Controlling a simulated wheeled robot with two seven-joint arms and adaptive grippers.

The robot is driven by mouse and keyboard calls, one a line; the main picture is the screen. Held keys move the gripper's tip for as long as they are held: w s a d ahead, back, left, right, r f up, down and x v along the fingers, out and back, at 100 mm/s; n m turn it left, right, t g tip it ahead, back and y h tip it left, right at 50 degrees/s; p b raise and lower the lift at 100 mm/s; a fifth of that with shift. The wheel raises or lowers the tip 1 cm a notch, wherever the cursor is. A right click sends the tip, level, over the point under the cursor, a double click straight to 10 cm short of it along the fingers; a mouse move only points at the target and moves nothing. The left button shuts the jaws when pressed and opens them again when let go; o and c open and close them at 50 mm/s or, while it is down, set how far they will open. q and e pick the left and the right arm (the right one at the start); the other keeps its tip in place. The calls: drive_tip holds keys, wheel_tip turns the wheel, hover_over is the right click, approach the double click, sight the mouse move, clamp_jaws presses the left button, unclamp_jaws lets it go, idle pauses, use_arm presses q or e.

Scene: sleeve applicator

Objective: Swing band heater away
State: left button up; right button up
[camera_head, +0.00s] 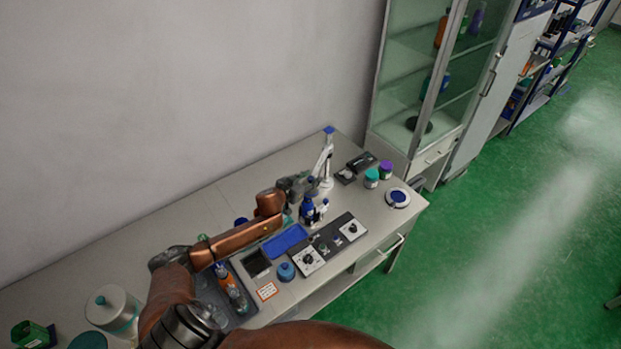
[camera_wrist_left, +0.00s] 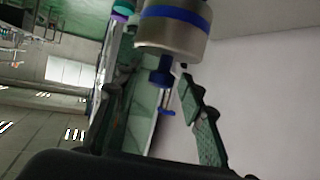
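My left gripper (camera_head: 300,186) reaches over the bench beside a slim white stand (camera_head: 325,165) with a blue top. In the left wrist view my left gripper (camera_wrist_left: 150,100) has its two green-grey fingers wide apart. A silver cylinder with a blue band (camera_wrist_left: 175,28) shows beyond the fingertips, probably the band heater, with a blue stem and small handle (camera_wrist_left: 165,90) in line with the gap. I see nothing held between the fingers. In the head view the gripper partly covers this spot, so contact cannot be told. My right gripper is out of view.
On the bench are blue bottles (camera_head: 308,210), a black control panel (camera_head: 335,240), a blue tray (camera_head: 286,241), teal-lidded (camera_head: 371,178) and purple-lidded (camera_head: 386,169) jars and a round white device (camera_head: 397,198). A glass cabinet (camera_head: 415,85) stands behind right. Green floor is free at right.

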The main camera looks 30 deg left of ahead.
use_arm(q)
clamp_jaws()
idle(0.4)
